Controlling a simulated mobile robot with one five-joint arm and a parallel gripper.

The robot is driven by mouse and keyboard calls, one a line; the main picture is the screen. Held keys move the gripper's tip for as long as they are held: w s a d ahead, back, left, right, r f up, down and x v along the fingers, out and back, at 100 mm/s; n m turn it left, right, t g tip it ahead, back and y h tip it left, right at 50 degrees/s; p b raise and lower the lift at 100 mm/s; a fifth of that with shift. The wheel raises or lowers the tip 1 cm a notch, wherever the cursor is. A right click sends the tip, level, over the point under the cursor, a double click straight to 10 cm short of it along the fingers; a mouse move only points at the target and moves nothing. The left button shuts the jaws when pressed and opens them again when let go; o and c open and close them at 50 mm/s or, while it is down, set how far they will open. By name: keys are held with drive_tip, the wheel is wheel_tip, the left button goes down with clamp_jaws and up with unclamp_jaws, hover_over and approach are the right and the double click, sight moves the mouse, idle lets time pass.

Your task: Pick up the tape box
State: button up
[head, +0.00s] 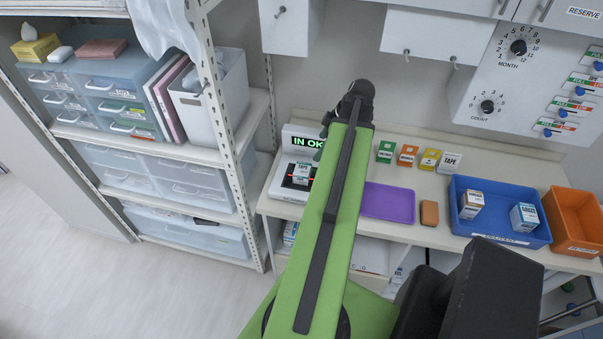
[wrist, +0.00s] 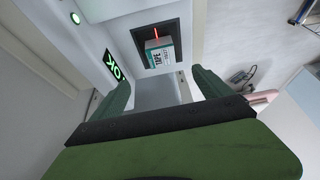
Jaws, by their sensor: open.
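The tape box (head: 301,173), a small white, grey and teal carton, sits on the white machine with the green "IN OK" display. In the wrist view the tape box (wrist: 159,55) stands in a dark recessed bay, with a red light line on its top and "TAPE" on its side. My gripper (wrist: 160,82) is open and empty, its two green fingers apart, with the box beyond and between them. In the head view my gripper (head: 324,138) is beside the machine, partly hidden by my arm.
The machine (head: 293,194) stands at the counter's left end, close to a shelf rack (head: 221,95). To the right are a purple tray (head: 388,203), a brown block (head: 429,213), several label cards, a blue bin (head: 500,229) with two boxes and an orange bin (head: 575,222).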

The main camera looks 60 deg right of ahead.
sight(304, 169)
drive_tip(key=b+x, duration=0.6)
drive_tip(key=x, duration=0.1)
drive_tip(key=b+x, duration=0.4)
drive_tip(key=shift+s+d+f, duration=0.25)
drive_tip(key=shift+s, duration=0.15)
drive_tip(key=shift+w+a+f, duration=0.1)
drive_tip(key=shift+w+f, duration=0.1)
drive_tip(key=shift+f, duration=0.1)
drive_tip(key=b+x, duration=0.5)
drive_tip(key=shift+a+f, duration=0.1)
drive_tip(key=shift+a, duration=0.15)
drive_tip(key=c, duration=1.7)
drive_tip(key=shift+r, duration=0.3)
